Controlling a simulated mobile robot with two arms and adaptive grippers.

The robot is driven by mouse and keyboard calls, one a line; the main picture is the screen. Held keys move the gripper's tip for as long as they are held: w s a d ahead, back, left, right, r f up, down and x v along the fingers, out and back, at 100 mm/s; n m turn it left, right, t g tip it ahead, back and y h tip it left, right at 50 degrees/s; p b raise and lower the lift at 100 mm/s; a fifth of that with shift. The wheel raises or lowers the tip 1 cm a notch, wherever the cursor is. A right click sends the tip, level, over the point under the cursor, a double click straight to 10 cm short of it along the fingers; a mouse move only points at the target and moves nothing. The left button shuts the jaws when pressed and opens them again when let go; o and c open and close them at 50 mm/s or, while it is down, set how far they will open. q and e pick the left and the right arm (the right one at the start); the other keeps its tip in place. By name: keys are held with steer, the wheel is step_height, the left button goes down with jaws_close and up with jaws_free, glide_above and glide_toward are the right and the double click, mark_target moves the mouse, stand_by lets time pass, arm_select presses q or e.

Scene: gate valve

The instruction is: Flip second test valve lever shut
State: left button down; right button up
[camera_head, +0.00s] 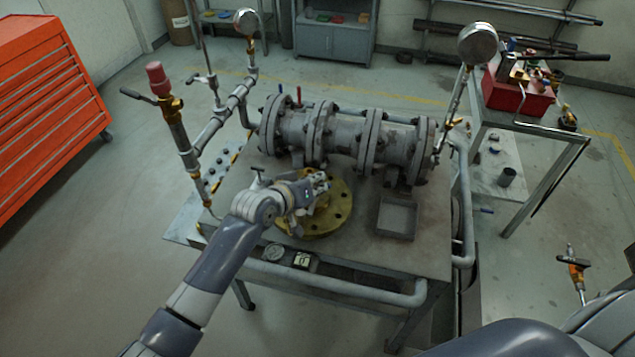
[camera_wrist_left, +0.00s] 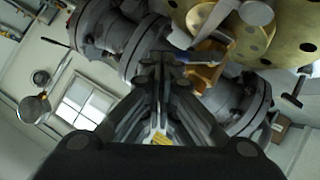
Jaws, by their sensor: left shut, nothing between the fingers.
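My left gripper (camera_head: 320,182) is over the brass-coloured round flange (camera_head: 338,212) on the workbench, in front of the grey flanged gate valve assembly (camera_head: 345,135). Its fingers are closed with nothing between them. In the left wrist view the closed fingertips (camera_wrist_left: 165,62) point at the brass-coloured fitting (camera_wrist_left: 208,62) and a blue lever (camera_wrist_left: 180,38) close by; whether they touch cannot be told. In the head view a small blue handle (camera_head: 280,89) and a red handle (camera_head: 299,95) stand atop the assembly. Which lever is the second test valve's is unclear. My right gripper is out of view.
A pipe with a red cap (camera_head: 157,78) and dark lever (camera_head: 137,95) rises at the bench's left. Gauges (camera_head: 246,20) (camera_head: 478,44) stand high on both sides. A square grey tray (camera_head: 397,218) lies right of the flange. A red toolbox (camera_head: 515,92) sits on the right table.

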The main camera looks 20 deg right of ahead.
arm_select(q)
steer(key=shift+r, duration=0.15)
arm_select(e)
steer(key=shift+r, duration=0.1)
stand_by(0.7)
arm_select(q)
steer(key=shift+r+p, duration=0.7)
steer(key=shift+p, duration=0.15)
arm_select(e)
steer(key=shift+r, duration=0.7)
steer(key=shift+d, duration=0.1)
